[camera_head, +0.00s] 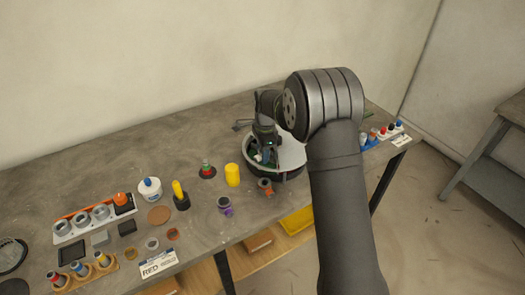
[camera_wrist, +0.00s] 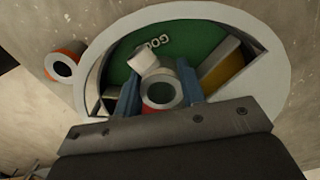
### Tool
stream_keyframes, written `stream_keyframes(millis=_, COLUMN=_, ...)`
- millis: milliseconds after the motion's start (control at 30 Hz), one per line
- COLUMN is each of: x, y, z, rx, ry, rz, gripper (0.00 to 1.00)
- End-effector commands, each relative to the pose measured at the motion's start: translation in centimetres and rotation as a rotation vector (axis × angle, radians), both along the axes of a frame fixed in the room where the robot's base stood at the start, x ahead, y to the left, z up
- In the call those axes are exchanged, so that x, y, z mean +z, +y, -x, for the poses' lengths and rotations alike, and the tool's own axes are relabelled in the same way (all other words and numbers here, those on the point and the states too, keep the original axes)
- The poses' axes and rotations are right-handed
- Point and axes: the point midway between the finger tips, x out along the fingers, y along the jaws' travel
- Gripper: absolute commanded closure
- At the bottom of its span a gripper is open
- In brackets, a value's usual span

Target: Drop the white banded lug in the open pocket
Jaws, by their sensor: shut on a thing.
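My gripper (camera_wrist: 158,84) has blue fingers shut on a white lug (camera_wrist: 178,103), a short hollow cylinder with its dark bore facing the wrist camera. The gripper (camera_head: 264,158) is over a round white-topped holder (camera_head: 292,152); in the wrist view the holder's white rim (camera_wrist: 268,45) surrounds an open pocket with a green floor (camera_wrist: 185,42) marked with letters starting "GOO". Another white cylindrical piece (camera_wrist: 146,62) shows just beyond the held lug. Whether the lug touches the floor cannot be told.
A yellow cylinder (camera_head: 232,175) and a purple-based part (camera_head: 224,205) stand left of the holder. Several small parts crowd the table's left end.

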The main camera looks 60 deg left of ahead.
Motion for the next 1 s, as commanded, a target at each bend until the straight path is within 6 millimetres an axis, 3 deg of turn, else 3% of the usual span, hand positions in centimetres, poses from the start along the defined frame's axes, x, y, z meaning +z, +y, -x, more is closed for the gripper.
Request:
stream_keyframes(millis=267, x=0.01, y=0.01, z=0.00, rx=0.000, ry=0.000, rz=0.000, gripper=0.90)
stream_keyframes(millis=300, x=0.01, y=0.01, z=0.00, rx=0.000, ry=0.000, rz=0.000, gripper=0.59)
stream_keyframes(millis=400, x=0.01, y=0.01, z=0.00, rx=0.000, ry=0.000, rz=0.000, gripper=0.40)
stream_keyframes(millis=600, x=0.01, y=0.01, z=0.00, rx=0.000, ry=0.000, rz=0.000, gripper=0.38)
stream_keyframes(millis=667, x=-0.01, y=0.01, z=0.00, rx=0.000, ry=0.000, rz=0.000, gripper=0.31)
stream_keyframes(millis=1000, x=0.26, y=0.02, z=-0.01, rx=0.000, ry=0.000, rz=-0.001, gripper=0.31)
